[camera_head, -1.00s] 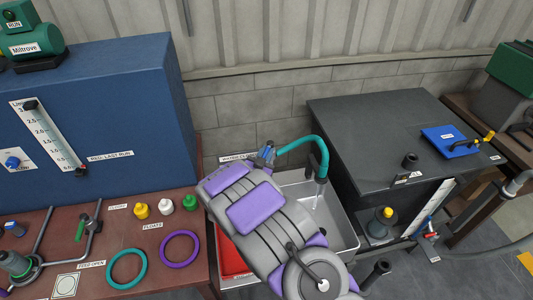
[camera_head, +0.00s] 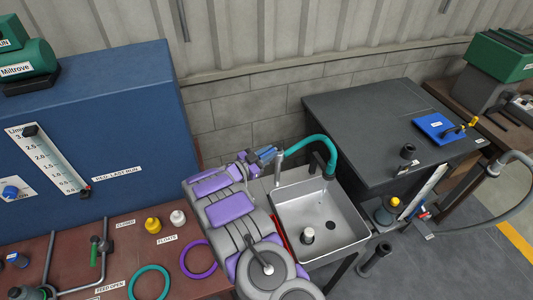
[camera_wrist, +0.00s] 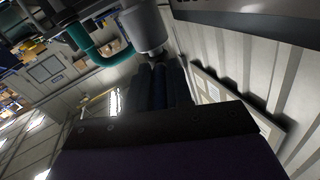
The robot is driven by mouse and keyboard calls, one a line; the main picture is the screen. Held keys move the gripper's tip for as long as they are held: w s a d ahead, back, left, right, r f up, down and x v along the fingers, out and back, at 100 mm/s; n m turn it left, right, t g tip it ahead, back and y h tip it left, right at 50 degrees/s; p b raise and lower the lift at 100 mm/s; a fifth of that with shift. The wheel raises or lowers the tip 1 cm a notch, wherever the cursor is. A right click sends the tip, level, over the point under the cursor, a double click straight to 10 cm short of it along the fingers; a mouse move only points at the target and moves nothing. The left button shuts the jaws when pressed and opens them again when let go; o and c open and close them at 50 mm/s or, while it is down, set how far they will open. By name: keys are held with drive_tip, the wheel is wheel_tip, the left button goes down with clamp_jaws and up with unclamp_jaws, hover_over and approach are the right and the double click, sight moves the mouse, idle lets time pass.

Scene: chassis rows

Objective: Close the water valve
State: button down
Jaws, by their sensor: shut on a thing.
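The tap stands at the back of the sink, with a grey post (camera_head: 279,167) and a teal curved spout (camera_head: 318,141) bent over the basin. My gripper (camera_head: 264,154) is at the post's left side, its blue fingers close together. In the wrist view the dark fingers (camera_wrist: 160,88) run up to the tap's grey cylindrical body (camera_wrist: 146,30), with the teal spout (camera_wrist: 82,40) beside it. My gripper is shut on what appears to be the water valve's handle, mostly hidden between the fingers. A small dark spot, perhaps the drain, shows below the spout.
The steel sink (camera_head: 352,238) holds a grey cylinder with a pale top (camera_head: 307,235). A dark cabinet (camera_head: 375,110) stands close on the right. A brown bench (camera_head: 120,225) with rings and floats is at left. A concrete wall (camera_head: 235,115) is behind.

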drive_tip(key=shift+w+a+m+g+h+b, duration=0.25)
drive_tip(key=shift+m+g+h+b, duration=0.2)
drive_tip(key=shift+m+g+h, duration=0.2)
drive_tip(key=shift+w+a+m+g+h+b, duration=0.15)
drive_tip(key=shift+w+m+g+h+b, duration=0.2)
drive_tip(key=shift+m+g+b, duration=0.35)
drive_tip(key=shift+w+a+m+g+h+b, duration=0.1)
drive_tip(key=shift+m+g+h+b, duration=0.3)
drive_tip(key=shift+g, duration=0.35)
drive_tip(key=shift+w+a+r+g+b, duration=0.1)
drive_tip(key=shift+r+g+b, duration=0.1)
drive_tip(key=shift+g+b, duration=0.2)
drive_tip(key=c, duration=1)
unclamp_jaws()
drive_tip(key=shift+a+f, duration=0.15)
drive_tip(key=shift+c, duration=0.2)
drive_tip(key=shift+m, duration=0.25)
